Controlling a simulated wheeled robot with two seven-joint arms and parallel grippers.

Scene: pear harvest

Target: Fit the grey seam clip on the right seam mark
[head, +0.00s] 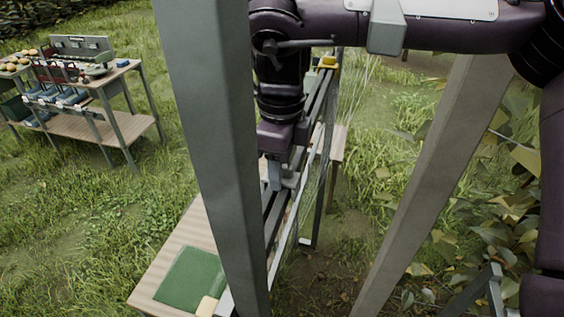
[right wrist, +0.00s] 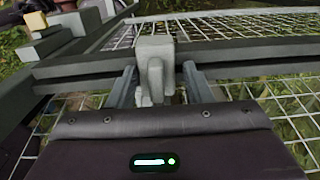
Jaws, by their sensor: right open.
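The grey seam clip (right wrist: 155,52) sits on a dark grey rail (right wrist: 240,67) of a wire-mesh panel in the right wrist view. It looks upright, with its lower part reaching down past the rail's near edge. My right gripper (right wrist: 160,88) is open, with one finger on each side of the clip. Whether either finger touches it, I cannot tell. In the head view my right gripper (head: 277,182) points down at the rail, and the clip is hard to make out there. I cannot make out the right seam mark. My left gripper is not in view.
The mesh panel stands beside a wooden bench with a green mat (head: 190,279) and a cream block (head: 206,306). A yellow piece (head: 328,62) is at the rail's far end. Large grey beams (head: 215,150) cross the head view. A second table (head: 118,67) stands at left.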

